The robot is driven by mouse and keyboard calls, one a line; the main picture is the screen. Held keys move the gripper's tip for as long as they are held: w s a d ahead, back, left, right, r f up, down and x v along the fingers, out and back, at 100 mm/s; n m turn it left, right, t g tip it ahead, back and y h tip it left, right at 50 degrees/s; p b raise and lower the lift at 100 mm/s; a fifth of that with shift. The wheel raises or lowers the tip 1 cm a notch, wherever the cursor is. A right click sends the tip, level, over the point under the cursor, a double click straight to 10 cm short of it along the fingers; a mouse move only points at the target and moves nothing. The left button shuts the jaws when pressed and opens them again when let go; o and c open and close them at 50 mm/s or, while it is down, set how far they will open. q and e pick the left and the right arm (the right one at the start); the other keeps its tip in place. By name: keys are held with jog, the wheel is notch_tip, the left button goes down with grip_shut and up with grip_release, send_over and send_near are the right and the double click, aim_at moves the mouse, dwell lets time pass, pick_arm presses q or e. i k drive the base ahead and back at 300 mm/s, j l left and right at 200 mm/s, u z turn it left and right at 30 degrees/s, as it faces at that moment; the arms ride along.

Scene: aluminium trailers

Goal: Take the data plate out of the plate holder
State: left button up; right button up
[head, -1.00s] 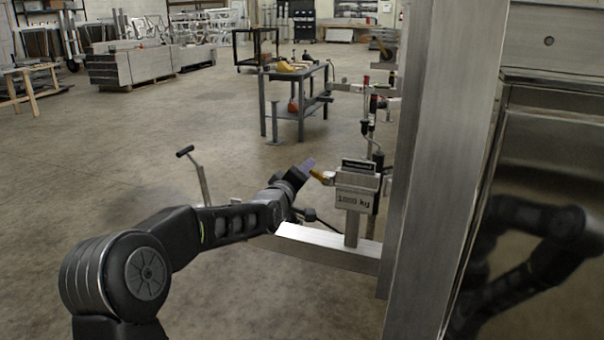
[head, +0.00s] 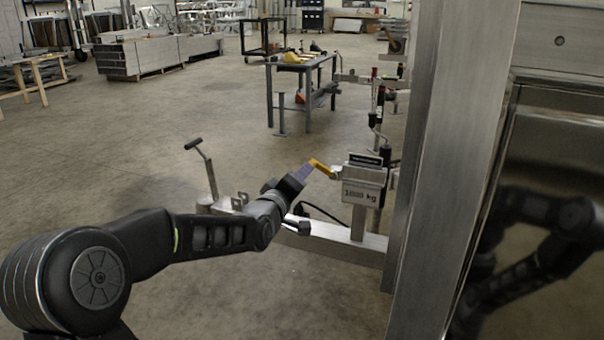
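The data plate (head: 366,159) is a small dark plate with a pale edge. It stands in the top of the plate holder (head: 362,190), a grey metal box marked "1000 kg" on a post. The plate's lower part is hidden in the holder. A yellow lever-like piece (head: 322,168) juts out at the holder's left side. My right gripper is not in view.
A metal beam (head: 340,240) runs under the holder to a tall aluminium post (head: 440,170) on the right. A shiny panel (head: 550,200) reflects an arm. A jack-like stand with a handle (head: 208,175) is behind my arm. A work table (head: 300,85) stands further back.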

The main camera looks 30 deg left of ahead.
aim_at(360, 160)
jog(key=k+j, duration=0.35)
jog(key=j, duration=0.15)
jog(key=k+j, duration=0.4)
jog(key=j, duration=0.1)
